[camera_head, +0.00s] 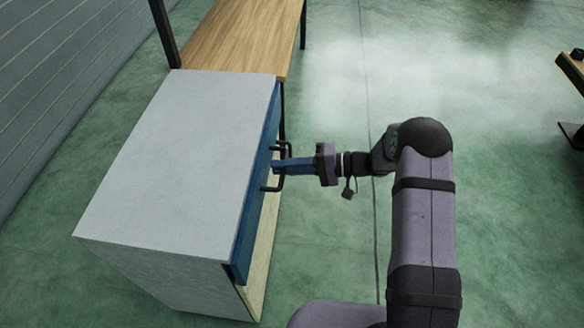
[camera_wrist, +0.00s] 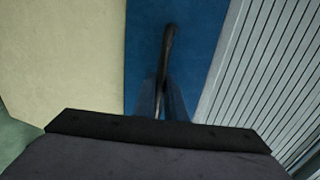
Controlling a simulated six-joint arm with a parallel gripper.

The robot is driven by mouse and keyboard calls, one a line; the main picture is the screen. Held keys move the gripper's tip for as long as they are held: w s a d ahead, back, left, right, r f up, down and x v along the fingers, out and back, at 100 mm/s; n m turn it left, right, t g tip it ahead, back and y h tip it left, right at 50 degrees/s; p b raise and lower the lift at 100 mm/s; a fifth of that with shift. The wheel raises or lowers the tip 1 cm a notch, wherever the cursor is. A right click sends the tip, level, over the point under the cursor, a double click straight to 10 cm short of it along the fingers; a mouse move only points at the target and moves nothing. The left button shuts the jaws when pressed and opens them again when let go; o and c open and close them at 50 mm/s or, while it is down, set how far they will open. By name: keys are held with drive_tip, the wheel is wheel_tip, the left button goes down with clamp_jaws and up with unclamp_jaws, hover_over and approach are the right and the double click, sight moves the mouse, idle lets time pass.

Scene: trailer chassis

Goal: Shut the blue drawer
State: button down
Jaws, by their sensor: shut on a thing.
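The blue drawer (camera_head: 254,205) is in the right side of a grey-white cabinet (camera_head: 180,150). Its front stands close to the cabinet's edge; I cannot tell whether a small gap is left. A dark bar handle (camera_head: 264,187) sticks out from the drawer front. My gripper (camera_head: 279,168) reaches in from the right and is shut on the handle. In the wrist view the blue drawer front (camera_wrist: 200,45) fills the middle, and the dark handle (camera_wrist: 168,45) runs down between my blue fingers (camera_wrist: 161,100). The drawer's inside is hidden.
A pale cream panel (camera_head: 262,255) of the cabinet lies below the drawer; it is at left in the wrist view (camera_wrist: 60,55). A wooden table (camera_head: 235,35) stands behind the cabinet. A ribbed grey wall (camera_head: 60,70) is at left. The green floor (camera_head: 330,240) beside the cabinet is clear.

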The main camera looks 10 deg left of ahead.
drive_tip(key=shift+a+r, duration=0.1)
drive_tip(key=shift+a, duration=0.7)
drive_tip(key=c, duration=1.8)
unclamp_jaws()
drive_tip(key=shift+a, duration=0.1)
drive_tip(key=v, duration=0.7)
drive_tip(key=shift+d, duration=0.25)
